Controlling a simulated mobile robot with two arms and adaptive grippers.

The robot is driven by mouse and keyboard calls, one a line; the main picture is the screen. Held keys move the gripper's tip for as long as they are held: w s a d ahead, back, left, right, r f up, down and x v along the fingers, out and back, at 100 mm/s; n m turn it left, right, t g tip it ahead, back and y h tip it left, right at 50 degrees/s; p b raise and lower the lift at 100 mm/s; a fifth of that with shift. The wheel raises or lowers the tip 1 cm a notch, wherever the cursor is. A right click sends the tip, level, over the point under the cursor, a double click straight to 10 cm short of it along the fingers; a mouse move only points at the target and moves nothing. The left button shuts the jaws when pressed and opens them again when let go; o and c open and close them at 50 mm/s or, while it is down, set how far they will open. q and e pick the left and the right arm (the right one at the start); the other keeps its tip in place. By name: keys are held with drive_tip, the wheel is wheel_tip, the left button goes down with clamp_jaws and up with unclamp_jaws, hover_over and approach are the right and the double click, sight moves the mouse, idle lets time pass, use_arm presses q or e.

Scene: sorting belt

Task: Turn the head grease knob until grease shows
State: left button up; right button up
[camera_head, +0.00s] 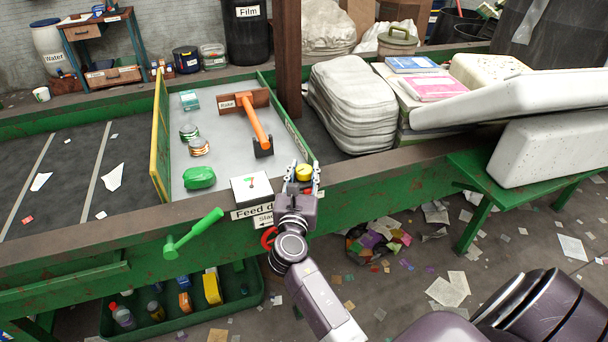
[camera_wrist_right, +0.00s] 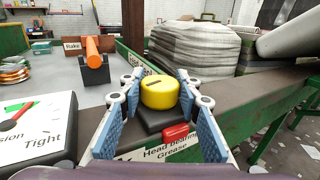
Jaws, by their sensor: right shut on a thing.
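The head grease knob is a round yellow knob (camera_head: 304,172) with a dark slot on top. In the right wrist view the knob (camera_wrist_right: 160,92) sits on a black base (camera_wrist_right: 162,122) above a label reading "Head Bearing Grease" (camera_wrist_right: 172,150). A small red block (camera_wrist_right: 176,132) is on the front of the base. My right gripper (camera_head: 304,180) is around the knob, with its blue-padded fingers (camera_wrist_right: 160,108) on either side of it. No grease is visible around the knob. My left gripper is in neither view.
A white dial (camera_head: 250,187) with a red-green pointer stands left of the knob. A green lever (camera_head: 194,233) sticks out from the belt's front. White bales (camera_head: 352,105) are piled behind.

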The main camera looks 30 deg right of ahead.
sight(304, 169)
drive_tip(key=shift+m+g+h, duration=0.6)
drive_tip(key=shift+g+h, duration=0.1)
drive_tip(key=shift+b, duration=0.3)
drive_tip(key=o, duration=1.2)
wheel_tip(304, 169, up, 10)
